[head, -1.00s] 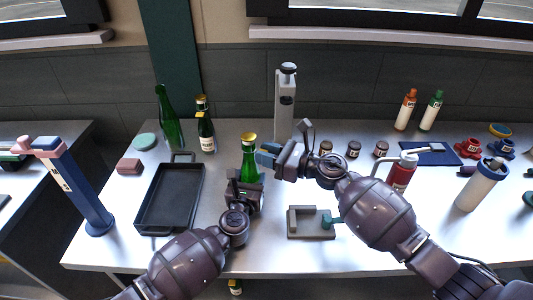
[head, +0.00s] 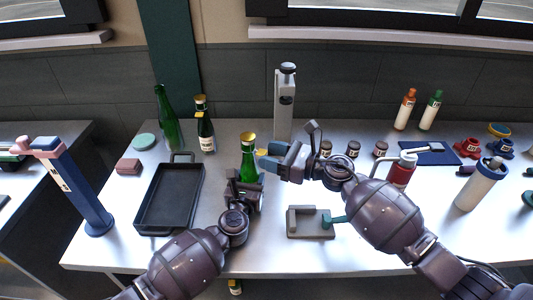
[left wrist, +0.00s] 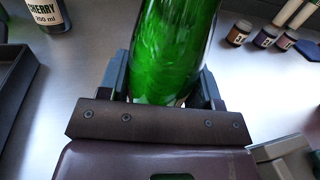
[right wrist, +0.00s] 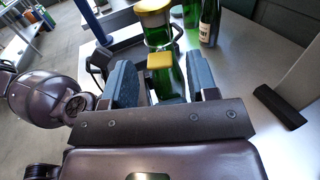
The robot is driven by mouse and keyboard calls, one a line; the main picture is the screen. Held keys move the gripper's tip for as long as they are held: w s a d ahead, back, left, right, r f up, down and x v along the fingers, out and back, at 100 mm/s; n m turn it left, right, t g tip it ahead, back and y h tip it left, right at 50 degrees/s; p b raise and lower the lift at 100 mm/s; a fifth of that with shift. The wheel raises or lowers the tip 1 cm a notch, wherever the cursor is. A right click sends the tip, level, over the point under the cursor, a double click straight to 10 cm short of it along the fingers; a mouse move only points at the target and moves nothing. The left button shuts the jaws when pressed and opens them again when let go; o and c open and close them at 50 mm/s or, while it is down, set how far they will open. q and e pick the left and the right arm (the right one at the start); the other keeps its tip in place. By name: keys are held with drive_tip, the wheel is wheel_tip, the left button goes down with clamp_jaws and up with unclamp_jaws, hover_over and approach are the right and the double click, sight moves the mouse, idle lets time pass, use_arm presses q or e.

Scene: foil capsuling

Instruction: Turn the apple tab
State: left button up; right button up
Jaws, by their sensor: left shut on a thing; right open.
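A green bottle (head: 249,160) with a gold top (head: 249,136) stands upright at the table's middle. My left gripper (head: 246,183) is shut around its body; the left wrist view shows the green glass (left wrist: 172,50) between both fingers. A small yellow tab (head: 262,152) sticks out from the bottle's neck, towards my right gripper (head: 274,161). In the right wrist view this yellow tab (right wrist: 160,60) lies between and beyond the open fingers, with green glass below it. My right gripper seems clear of the tab. No label on the held bottle can be read.
A dark bottle (head: 206,138) and a green bottle (head: 168,125) stand behind. A black tray (head: 170,200) lies left. A grey fixture (head: 306,222) sits in front, and a tall grey stand (head: 284,105) rises behind my right gripper. Several small jars (head: 353,149) stand right.

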drive_tip(key=v, duration=1)
drive_tip(key=shift+d, duration=0.2)
drive_tip(key=shift+s, duration=0.1)
use_arm(q)
drive_tip(key=o, duration=1.3)
